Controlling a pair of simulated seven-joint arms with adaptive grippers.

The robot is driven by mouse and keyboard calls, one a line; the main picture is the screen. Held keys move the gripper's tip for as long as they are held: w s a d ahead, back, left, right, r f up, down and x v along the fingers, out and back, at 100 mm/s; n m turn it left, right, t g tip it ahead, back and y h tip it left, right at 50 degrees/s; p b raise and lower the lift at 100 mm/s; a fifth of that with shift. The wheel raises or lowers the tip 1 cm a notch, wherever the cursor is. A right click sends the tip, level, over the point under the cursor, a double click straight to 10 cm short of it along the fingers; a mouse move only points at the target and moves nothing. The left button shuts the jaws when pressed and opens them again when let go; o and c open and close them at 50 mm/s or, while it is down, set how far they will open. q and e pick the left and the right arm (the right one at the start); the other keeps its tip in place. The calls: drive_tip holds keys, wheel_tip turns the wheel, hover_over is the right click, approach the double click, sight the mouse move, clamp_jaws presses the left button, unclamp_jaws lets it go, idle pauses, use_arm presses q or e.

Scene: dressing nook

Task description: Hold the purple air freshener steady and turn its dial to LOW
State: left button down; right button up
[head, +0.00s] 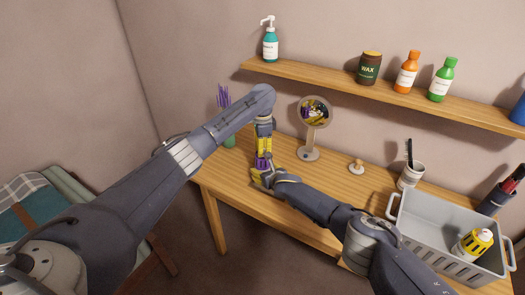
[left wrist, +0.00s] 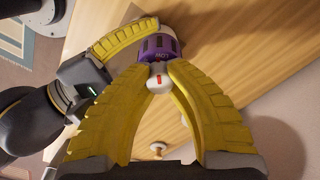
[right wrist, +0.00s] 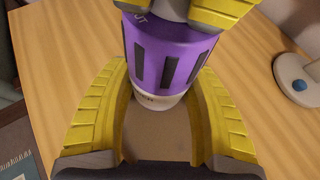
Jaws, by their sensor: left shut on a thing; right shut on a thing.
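The purple air freshener (head: 263,163) stands upright on the wooden table. Dark slots on its purple body (right wrist: 168,55) and its pale base show in the right wrist view. My left gripper (head: 264,150) comes down from above, its fingers shut on the pale dial (left wrist: 157,84) on top. A red mark on the dial roughly lines up with small lettering on the purple rim that seems to read LOW. My right gripper (head: 261,179) is shut around the lower body from the front; one of its fingers shows in the left wrist view.
A round mirror (head: 313,113) and a small wooden knob-like thing (head: 357,166) stand to the right. A grey basket (head: 450,222) holds a yellow bottle. A vase with purple stems (head: 227,135) is behind my left arm. A shelf (head: 390,91) with bottles runs above.

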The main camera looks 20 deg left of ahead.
use_arm(q)
drive_tip(key=shift+m, duration=1)
drive_tip(key=c, duration=1)
unclamp_jaws()
drive_tip(key=shift+c, duration=0.2)
drive_tip(key=shift+r, duration=0.1)
wheel_tip(320, 180, up, 12)
